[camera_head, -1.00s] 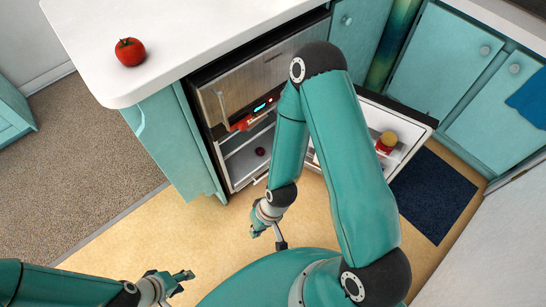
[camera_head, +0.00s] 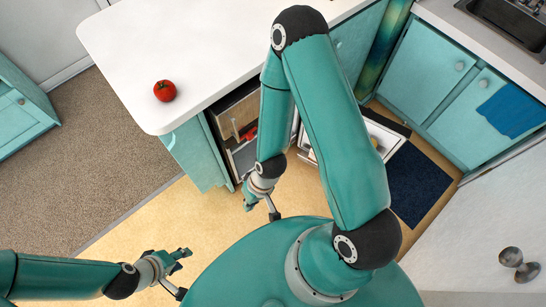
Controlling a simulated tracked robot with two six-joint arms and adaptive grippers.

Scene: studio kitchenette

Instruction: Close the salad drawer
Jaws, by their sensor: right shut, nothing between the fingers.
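The open fridge (camera_head: 243,158) stands under the white counter, and my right arm covers much of it. Its door (camera_head: 387,134) is swung out to the right. I cannot make out the salad drawer; the low part of the fridge is behind my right arm. My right gripper (camera_head: 248,203) is shut and empty, low over the floor in front of the fridge. My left gripper (camera_head: 184,259) is open and empty at the lower left, well away from the fridge.
A tomato (camera_head: 164,91) lies on the white counter (camera_head: 130,40). A red thing (camera_head: 249,134) is at the fridge's top. A dark blue mat (camera_head: 415,185) lies right of the door. Yellow floor (camera_head: 150,222) is clear on the left.

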